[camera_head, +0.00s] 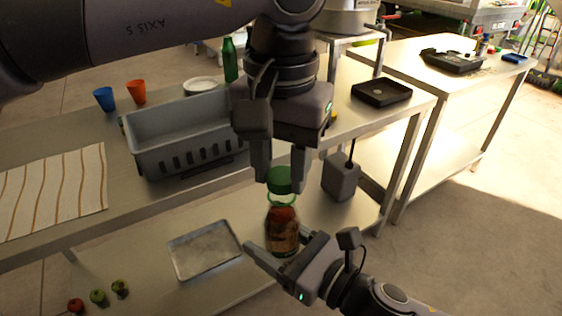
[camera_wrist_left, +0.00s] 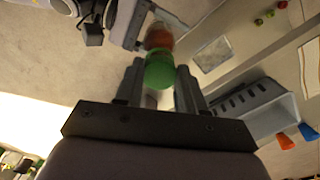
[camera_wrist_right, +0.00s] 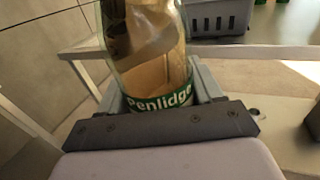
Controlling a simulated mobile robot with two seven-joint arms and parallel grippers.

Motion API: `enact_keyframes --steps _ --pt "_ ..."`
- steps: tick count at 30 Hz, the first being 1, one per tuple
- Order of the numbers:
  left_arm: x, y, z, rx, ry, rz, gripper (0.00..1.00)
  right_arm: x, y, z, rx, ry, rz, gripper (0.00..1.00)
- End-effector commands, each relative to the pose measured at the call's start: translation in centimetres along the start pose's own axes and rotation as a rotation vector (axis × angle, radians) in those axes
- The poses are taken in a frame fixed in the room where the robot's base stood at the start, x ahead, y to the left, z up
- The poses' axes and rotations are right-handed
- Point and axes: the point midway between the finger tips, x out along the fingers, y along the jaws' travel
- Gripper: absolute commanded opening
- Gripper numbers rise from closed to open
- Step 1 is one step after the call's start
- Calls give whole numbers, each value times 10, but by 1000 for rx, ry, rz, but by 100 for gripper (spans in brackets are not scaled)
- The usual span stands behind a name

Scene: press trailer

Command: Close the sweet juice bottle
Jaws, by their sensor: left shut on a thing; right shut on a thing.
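The juice bottle (camera_head: 282,228), clear with reddish-brown contents and a label, is held upright in front of the table. My right gripper (camera_head: 282,252) is shut on its lower body; the right wrist view shows the bottle (camera_wrist_right: 150,60) between the fingers, with a green "Penlidge" band. My left gripper (camera_head: 279,176) points down and is shut on the green cap (camera_head: 279,181), right over the bottle's neck. In the left wrist view the cap (camera_wrist_left: 160,70) sits between the fingertips with the bottle (camera_wrist_left: 158,37) beyond. I cannot tell whether cap and neck touch.
A grey crate (camera_head: 185,128) stands on the metal table behind, near orange (camera_head: 136,91) and blue (camera_head: 104,98) cups and a green bottle (camera_head: 230,60). A striped cloth (camera_head: 55,192) lies left. The lower shelf holds a metal tray (camera_head: 205,249) and small fruits (camera_head: 97,296).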

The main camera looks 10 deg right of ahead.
Motion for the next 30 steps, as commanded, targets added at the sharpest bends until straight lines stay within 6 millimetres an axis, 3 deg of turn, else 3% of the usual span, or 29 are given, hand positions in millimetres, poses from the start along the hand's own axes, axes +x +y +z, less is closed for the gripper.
enact_keyframes --steps 20,21,23,30 --pt "11 0 0 0 0 0 11 0 0 2 -1 -6 1 7" --pt "11 0 0 1 0 0 11 0 0 2 -1 -5 1 0" --pt "11 0 0 11 0 0 11 0 0 2 -1 -5 1 0" --pt "12 -1 0 280 -1 3 11 0 0 2 -1 -5 1 0"
